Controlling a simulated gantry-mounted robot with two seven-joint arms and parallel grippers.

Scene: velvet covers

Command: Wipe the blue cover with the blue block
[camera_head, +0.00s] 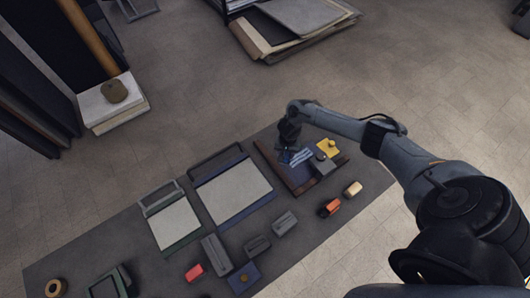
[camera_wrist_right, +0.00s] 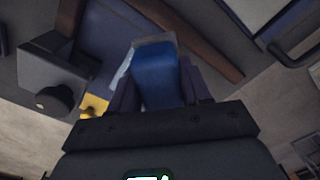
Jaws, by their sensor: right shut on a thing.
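My right gripper (camera_head: 286,155) is over the brown-framed board (camera_head: 301,191) at the right end of the dark mat. In the right wrist view it is shut on a blue block (camera_wrist_right: 154,76), which sits between its fingers. A dark blue cover (camera_wrist_right: 107,32) lies inside the brown frame (camera_wrist_right: 190,36), below the block. The cover also shows in the head view (camera_head: 299,174). Pale blue-white streaks (camera_head: 301,157) show on it next to the gripper. I cannot tell whether the block touches the cover. My left gripper is not in view.
A grey knobbed block (camera_head: 322,166) and a yellow piece (camera_head: 328,148) sit at the board's right side. Orange (camera_head: 330,208) and tan (camera_head: 353,188) blocks lie in front. Two pale panels (camera_head: 234,191) (camera_head: 175,224) and several small items lie leftward on the mat (camera_head: 130,225).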

